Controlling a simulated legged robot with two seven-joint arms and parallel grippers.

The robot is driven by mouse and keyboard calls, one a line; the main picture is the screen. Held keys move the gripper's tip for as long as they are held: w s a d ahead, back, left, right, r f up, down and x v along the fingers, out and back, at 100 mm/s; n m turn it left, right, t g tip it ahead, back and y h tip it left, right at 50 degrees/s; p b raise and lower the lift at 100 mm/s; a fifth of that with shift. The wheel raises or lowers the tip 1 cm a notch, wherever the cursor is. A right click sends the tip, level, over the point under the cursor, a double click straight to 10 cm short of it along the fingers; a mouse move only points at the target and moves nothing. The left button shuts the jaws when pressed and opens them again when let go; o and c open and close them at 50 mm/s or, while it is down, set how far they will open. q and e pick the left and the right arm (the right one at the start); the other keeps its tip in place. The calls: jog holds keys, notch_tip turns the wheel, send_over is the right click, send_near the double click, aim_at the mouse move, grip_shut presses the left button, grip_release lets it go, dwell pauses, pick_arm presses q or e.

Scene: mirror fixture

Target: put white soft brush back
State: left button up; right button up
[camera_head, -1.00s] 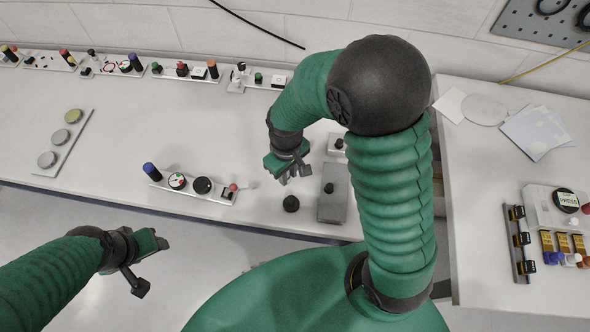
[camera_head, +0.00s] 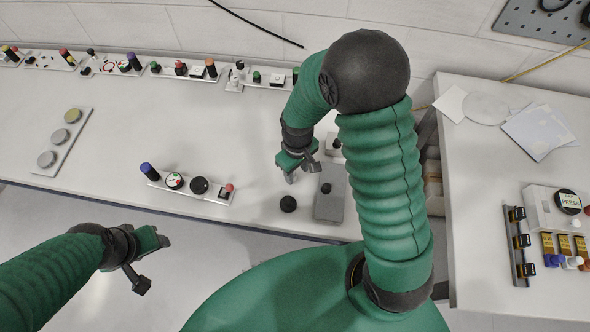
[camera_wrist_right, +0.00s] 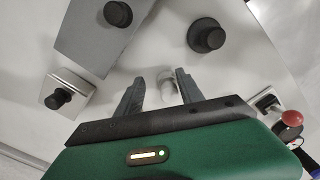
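My right gripper (camera_head: 297,170) hangs over the counter, just left of a grey block with a black knob (camera_head: 333,205). In the right wrist view its two dark fingers (camera_wrist_right: 160,92) stand apart. A whitish, rounded piece (camera_wrist_right: 167,84), perhaps the white soft brush, shows between them, closer to the right finger, with a gap on the left. A pale piece also shows under the gripper in the head view (camera_head: 291,179). I cannot tell whether the fingers touch it. My left gripper (camera_head: 150,264) is open and empty, in front of the counter's edge.
A round black knob (camera_head: 288,204) stands left of the grey block. A small plate with a knob (camera_head: 334,146) lies behind it. A control strip with a red button (camera_head: 229,188) lies to the left. The side table (camera_head: 480,220) holds papers and small parts. The counter's middle is clear.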

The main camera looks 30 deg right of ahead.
aim_at(297, 176)
jog(key=shift+d, duration=0.1)
jog(key=shift+a+r, duration=0.3)
notch_tip(297, 176, up, 12)
jog(key=f+p, duration=0.1)
jog(key=s+m+t, duration=0.2)
jog(key=s+m, duration=0.1)
jog(key=s, duration=0.3)
jog(key=shift+a+f+t, duration=0.25)
jog(key=shift+a+t, duration=0.05)
jog(key=shift+a, duration=0.1)
